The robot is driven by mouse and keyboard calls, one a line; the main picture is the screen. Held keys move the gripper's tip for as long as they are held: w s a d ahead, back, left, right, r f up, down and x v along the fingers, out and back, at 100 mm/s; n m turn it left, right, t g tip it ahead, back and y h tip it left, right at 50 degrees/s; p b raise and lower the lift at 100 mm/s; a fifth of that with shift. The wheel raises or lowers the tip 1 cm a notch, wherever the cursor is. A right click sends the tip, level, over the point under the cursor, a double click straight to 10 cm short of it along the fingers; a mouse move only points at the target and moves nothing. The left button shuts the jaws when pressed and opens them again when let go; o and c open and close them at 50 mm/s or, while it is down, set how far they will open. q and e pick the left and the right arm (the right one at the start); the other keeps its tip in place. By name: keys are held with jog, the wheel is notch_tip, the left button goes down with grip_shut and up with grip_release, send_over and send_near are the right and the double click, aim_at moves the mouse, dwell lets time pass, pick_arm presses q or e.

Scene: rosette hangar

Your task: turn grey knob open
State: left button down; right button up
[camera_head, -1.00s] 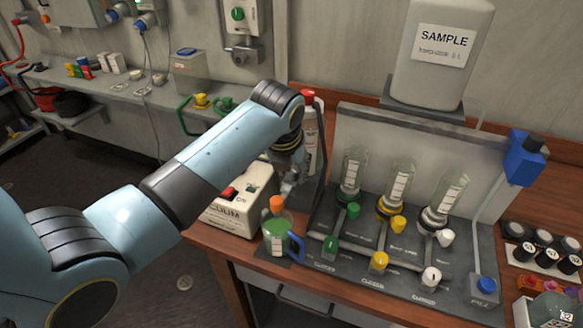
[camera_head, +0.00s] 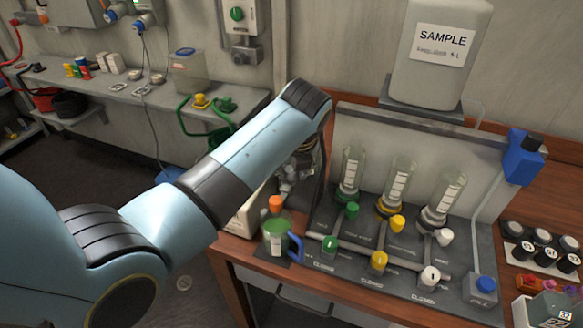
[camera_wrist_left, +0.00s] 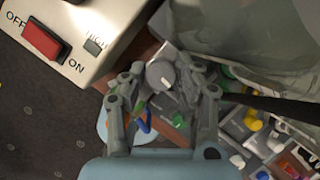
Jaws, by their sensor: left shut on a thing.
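The grey knob (camera_wrist_left: 160,74) is round with a pale mark on its face. In the left wrist view it sits between the two fingers of my left gripper (camera_wrist_left: 163,82), which is shut on it. In the head view, the left gripper (camera_head: 286,182) is partly hidden behind my own forearm, beside the white pump box (camera_head: 236,218), and the grey knob cannot be made out there. My right gripper is in neither view.
A green-filled jug (camera_head: 275,238) with a blue handle stands just in front of the gripper. Right of it is a grey rig (camera_head: 330,268) with green, yellow and white knobs and glass tubes. The white pump box with a red switch (camera_wrist_left: 43,41) is close by in the wrist view.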

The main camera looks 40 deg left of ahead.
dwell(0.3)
pick_arm(q)
jog(key=c, duration=1)
grip_release()
